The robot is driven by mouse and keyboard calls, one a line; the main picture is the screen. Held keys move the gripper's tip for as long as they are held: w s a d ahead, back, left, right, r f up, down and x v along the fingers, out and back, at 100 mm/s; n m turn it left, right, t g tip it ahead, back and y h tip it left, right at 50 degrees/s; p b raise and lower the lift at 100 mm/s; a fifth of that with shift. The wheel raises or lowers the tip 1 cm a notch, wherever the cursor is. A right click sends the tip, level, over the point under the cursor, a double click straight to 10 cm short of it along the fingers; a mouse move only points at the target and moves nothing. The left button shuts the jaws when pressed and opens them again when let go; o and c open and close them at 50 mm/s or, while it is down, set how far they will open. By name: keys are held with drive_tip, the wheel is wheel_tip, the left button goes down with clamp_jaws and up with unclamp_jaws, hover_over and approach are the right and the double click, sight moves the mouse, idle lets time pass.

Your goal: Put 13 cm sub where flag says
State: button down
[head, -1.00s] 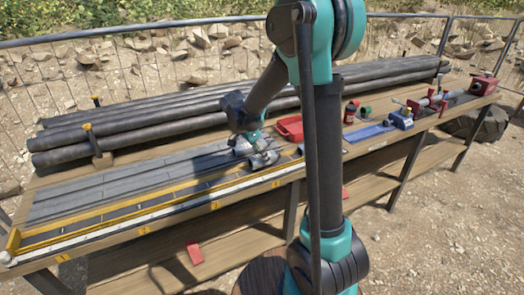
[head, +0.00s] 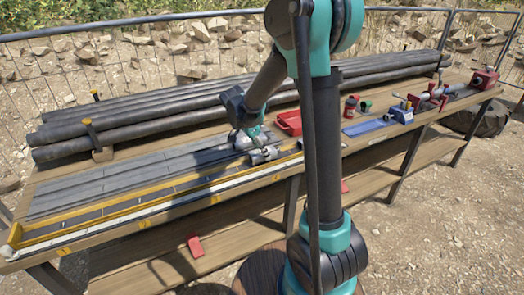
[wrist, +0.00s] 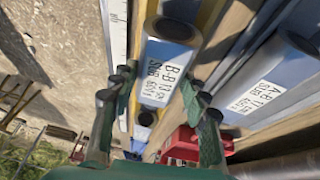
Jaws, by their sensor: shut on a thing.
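The 13 cm sub (wrist: 166,68), a short grey pipe piece with a white label reading "B-B 13 cm SUB", is between the two fingers of my gripper (wrist: 160,86) in the wrist view. The fingers are shut on its sides, and its open end faces the camera. In the head view the sub (head: 263,155) is at the front of the bench, under my gripper (head: 252,142); whether it touches the bench is unclear. A second sub (wrist: 265,82), labelled with 17.5 cm, lies apart to the right in the wrist view. Yellow number tags (head: 145,226) line the bench's front edge.
A yellow rail and white scale strip (head: 120,226) run along the front left. Long dark pipes (head: 200,108) lie at the back.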

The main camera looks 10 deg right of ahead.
drive_tip(key=shift+f, duration=0.3)
drive_tip(key=shift+c, duration=2)
unclamp_jaws()
drive_tip(key=shift+r, duration=3.5)
